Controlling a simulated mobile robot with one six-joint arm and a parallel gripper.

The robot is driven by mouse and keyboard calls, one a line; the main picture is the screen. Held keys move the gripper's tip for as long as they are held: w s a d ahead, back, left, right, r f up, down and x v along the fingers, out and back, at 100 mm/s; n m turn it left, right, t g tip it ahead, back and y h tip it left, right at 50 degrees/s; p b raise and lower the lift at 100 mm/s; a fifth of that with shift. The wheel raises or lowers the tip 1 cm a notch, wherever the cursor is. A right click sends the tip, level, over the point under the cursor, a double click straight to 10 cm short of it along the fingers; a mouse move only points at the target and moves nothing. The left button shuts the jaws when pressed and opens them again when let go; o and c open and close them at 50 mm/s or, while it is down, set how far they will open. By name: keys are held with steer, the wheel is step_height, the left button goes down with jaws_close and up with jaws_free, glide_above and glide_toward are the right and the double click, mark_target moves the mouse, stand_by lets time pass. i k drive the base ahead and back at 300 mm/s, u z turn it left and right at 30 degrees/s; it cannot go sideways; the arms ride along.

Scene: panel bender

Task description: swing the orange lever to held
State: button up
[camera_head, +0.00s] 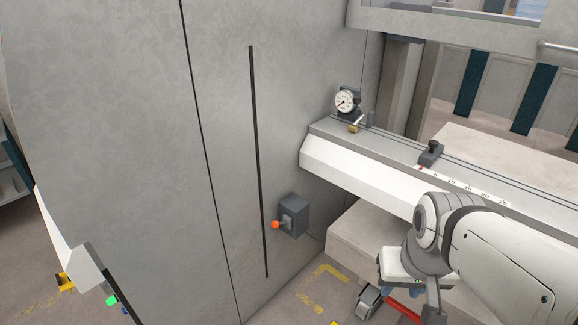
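The orange lever shows as a round orange knob (275,224) on the left side of a dark grey box (294,214). The box is fixed low on the grey machine panel, right of a long black vertical slot. The lever points left, away from the box's face. My arm reaches in from the lower right, and its wrist hangs down in front of the machine bed. My gripper (432,300) is at the lower edge of the picture, right of the lever and well apart from it. Its fingers are not clear, and I see nothing held.
A dial gauge (345,103) stands at the left end of the long bed (370,150). A black clamp block (431,153) sits on the bed beside a scale. A red bar (404,311) and yellow floor marks lie low. The space before the lever looks free.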

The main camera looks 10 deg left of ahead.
mark_target(276, 224)
steer(key=u, duration=0.65)
steer(key=i, duration=1.15)
steer(key=u, duration=0.95)
steer(key=k, duration=0.65)
steer(key=u, duration=0.2)
steer(key=i, duration=0.75)
steer(key=z, duration=0.15)
